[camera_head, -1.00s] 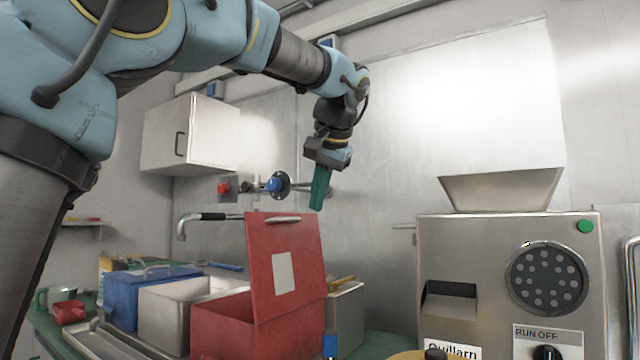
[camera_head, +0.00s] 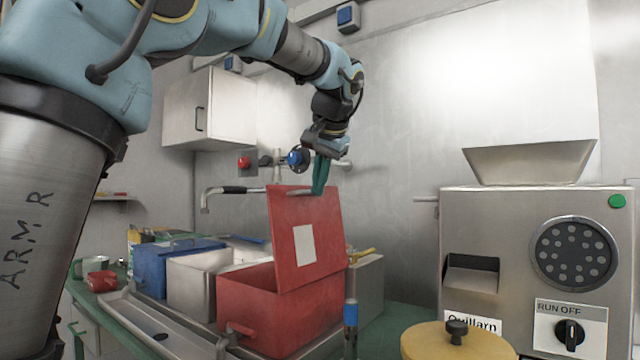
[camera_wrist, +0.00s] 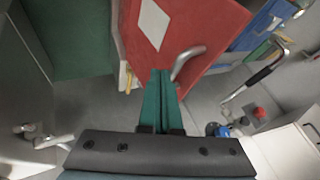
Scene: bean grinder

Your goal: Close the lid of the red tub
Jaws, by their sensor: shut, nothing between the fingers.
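The red tub (camera_head: 262,318) stands on the counter with its red lid (camera_head: 320,242) raised, leaning a little back from upright. The lid has a pale square label and a metal handle along its top edge. In the wrist view the lid (camera_wrist: 205,22) fills the upper middle, with its curved handle (camera_wrist: 187,62) beside my fingers. My gripper (camera_head: 318,190) has green fingers, shut and empty, pointing down at the lid's top edge near its right end. In the wrist view the gripper (camera_wrist: 161,75) overlaps the lid's edge; I cannot tell whether it touches.
A grey open tub (camera_head: 190,285) and a blue tub (camera_head: 150,268) stand left of the red tub. A steel grinder (camera_head: 490,225) stands right, with a yellow round lid (camera_head: 425,343) before it. A tap (camera_head: 208,200) and wall valve (camera_head: 298,157) are behind.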

